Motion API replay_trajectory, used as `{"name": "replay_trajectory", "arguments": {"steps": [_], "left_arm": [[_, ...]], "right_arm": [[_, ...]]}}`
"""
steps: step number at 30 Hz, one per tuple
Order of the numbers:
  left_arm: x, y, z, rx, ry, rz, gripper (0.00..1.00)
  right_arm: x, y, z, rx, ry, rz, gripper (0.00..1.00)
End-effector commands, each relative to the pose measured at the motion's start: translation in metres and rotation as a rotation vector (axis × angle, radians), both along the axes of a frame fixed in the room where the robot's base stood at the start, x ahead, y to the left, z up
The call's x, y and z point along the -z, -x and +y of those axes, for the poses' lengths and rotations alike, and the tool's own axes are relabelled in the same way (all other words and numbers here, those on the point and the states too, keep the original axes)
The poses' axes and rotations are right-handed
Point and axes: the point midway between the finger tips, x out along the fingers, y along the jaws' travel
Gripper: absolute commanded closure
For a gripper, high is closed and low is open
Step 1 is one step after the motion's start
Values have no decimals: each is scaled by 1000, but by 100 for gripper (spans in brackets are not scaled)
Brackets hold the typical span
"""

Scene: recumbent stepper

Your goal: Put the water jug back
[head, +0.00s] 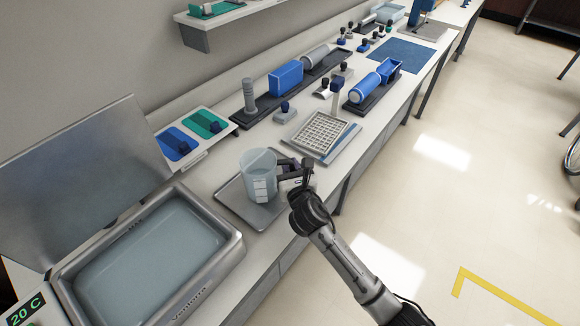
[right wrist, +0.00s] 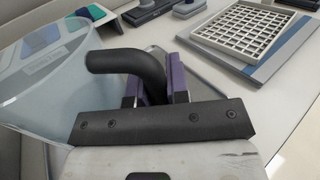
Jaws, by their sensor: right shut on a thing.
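The clear water jug (head: 255,180) stands upright over a flat grey metal tray (head: 233,200) on the bench; I cannot tell whether its base touches the tray. In the right wrist view the jug (right wrist: 45,88) fills the left side, with a label and its black curved handle (right wrist: 128,62). My right gripper (head: 290,170) is at the jug's right side, and its purple-padded fingers (right wrist: 158,85) are shut on the handle. My left gripper is in neither view.
An open water bath (head: 150,255) with a raised lid (head: 85,180) stands at the left. A white grid rack (head: 322,134) on a flat device is beyond the tray. Blue and green pads (head: 190,133) lie behind the jug. Open floor is at the right.

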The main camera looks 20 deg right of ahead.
Motion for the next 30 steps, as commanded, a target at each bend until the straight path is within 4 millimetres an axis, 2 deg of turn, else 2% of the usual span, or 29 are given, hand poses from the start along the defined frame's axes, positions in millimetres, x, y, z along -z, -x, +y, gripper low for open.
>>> {"name": "replay_trajectory", "arguments": {"steps": [3,4,12,21,26,30], "left_arm": [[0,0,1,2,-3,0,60],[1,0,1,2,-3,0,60],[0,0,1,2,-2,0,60],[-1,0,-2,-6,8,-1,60],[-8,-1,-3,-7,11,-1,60],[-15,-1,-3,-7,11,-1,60]], "right_arm": [[2,0,0,0,0,-1,100],[4,0,0,0,1,1,83],[3,0,0,0,1,1,58],[-1,0,0,0,-1,-1,58],[-1,21,2,0,3,1,58],[-1,48,6,-2,2,1,58]]}}
